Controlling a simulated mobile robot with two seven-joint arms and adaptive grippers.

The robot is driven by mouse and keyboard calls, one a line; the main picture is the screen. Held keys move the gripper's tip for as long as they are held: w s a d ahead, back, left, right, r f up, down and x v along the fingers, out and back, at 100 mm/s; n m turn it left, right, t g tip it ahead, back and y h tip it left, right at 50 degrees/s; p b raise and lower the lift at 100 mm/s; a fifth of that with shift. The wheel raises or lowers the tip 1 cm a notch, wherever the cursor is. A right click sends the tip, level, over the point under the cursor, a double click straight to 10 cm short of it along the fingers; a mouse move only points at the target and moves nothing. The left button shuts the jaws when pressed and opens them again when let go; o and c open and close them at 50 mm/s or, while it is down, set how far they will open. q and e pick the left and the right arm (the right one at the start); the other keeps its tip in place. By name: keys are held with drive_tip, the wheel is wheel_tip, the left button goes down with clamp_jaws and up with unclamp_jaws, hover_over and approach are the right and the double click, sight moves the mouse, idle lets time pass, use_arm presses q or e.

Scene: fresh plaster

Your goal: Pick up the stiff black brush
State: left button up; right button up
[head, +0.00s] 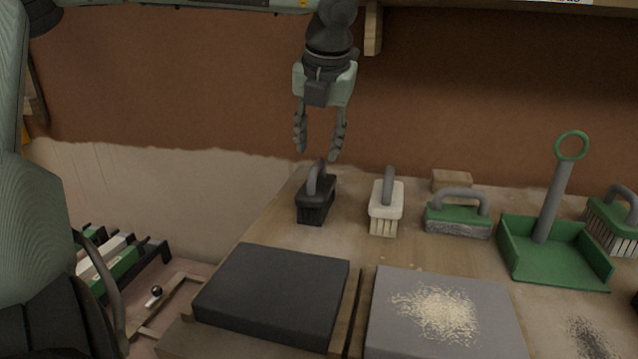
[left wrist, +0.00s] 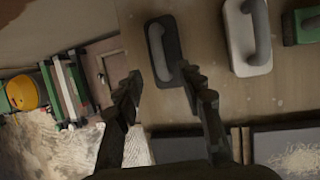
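The black brush (head: 316,204) stands bristles down on the wooden bench, with a grey loop handle on top. It also shows in the left wrist view (left wrist: 173,48), just beyond and between my fingertips. My left gripper (head: 318,155) points down above the black brush, with its fingers apart and nothing between them. In the left wrist view the two fingers of my left gripper (left wrist: 160,82) are spread. A white brush (head: 385,206) with pale bristles stands to the right of the black one. My right gripper is not in view.
A green-backed brush (head: 457,216), a green dustpan (head: 555,258) and another green brush (head: 612,222) stand farther right. A dark slab (head: 272,294) and a grey slab (head: 392,325) with pale crumbs lie in front. A small wooden block (head: 452,180) sits near the wall.

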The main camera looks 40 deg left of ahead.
sight(317, 164)
use_arm(q)
drive_tip(key=x, duration=0.2)
drive_tip(key=p+x, duration=0.1)
drive_tip(key=x, duration=0.4)
drive_tip(key=shift+w+a+f, duration=0.2)
drive_tip(key=shift+w+a, duration=0.1)
drive_tip(key=shift+w, duration=0.1)
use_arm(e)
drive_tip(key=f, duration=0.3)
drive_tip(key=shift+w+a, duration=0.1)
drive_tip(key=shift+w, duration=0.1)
use_arm(q)
clamp_jaws()
